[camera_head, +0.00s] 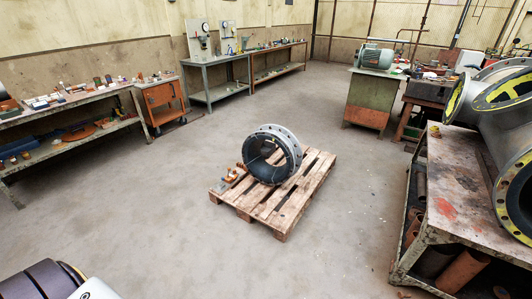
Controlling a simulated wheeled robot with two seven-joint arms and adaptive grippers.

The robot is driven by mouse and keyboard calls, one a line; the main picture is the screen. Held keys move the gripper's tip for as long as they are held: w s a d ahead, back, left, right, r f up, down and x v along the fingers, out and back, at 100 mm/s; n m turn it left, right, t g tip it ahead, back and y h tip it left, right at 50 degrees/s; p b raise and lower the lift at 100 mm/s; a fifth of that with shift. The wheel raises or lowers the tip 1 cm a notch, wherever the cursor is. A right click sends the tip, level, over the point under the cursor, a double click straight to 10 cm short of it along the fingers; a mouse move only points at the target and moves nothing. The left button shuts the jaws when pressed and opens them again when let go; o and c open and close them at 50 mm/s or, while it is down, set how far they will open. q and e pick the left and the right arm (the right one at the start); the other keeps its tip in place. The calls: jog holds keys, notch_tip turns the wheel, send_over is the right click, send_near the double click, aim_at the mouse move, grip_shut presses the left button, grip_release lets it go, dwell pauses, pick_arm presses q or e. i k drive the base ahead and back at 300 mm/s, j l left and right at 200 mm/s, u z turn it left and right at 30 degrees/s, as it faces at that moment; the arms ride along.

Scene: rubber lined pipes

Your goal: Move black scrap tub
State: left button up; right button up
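I cannot make out a black scrap tub with certainty in the head view. A dark box-like container (428,91) sits on a low reddish stand at the right, behind the near bench. It is small and partly crowded by other items, so I cannot tell if it is the tub. Neither my left nor my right gripper is in view.
A wooden pallet (285,212) with a black-lined flanged ring (271,155) stands mid-floor. A bench (466,200) with large pipe fittings (500,130) is at right. Workbenches (75,115) and an orange cart (161,101) line the left. Floor around the pallet is clear.

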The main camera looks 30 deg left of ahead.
aim_at(268, 149)
jog(key=i+j+u, duration=0.55)
jog(key=u, duration=0.15)
jog(key=i+j+u, duration=0.15)
jog(key=u, duration=0.3)
jog(key=i+u, duration=0.45)
jog(key=i+j+u, duration=0.15)
jog(key=i+u, duration=0.5)
jog(key=u, duration=0.15)
jog(key=i+u, duration=0.3)
jog(key=i, duration=1.35)
jog(key=i+j+z, duration=0.2)
jog(key=i, duration=0.6)
jog(key=i+z, duration=0.7)
jog(key=i, duration=0.15)
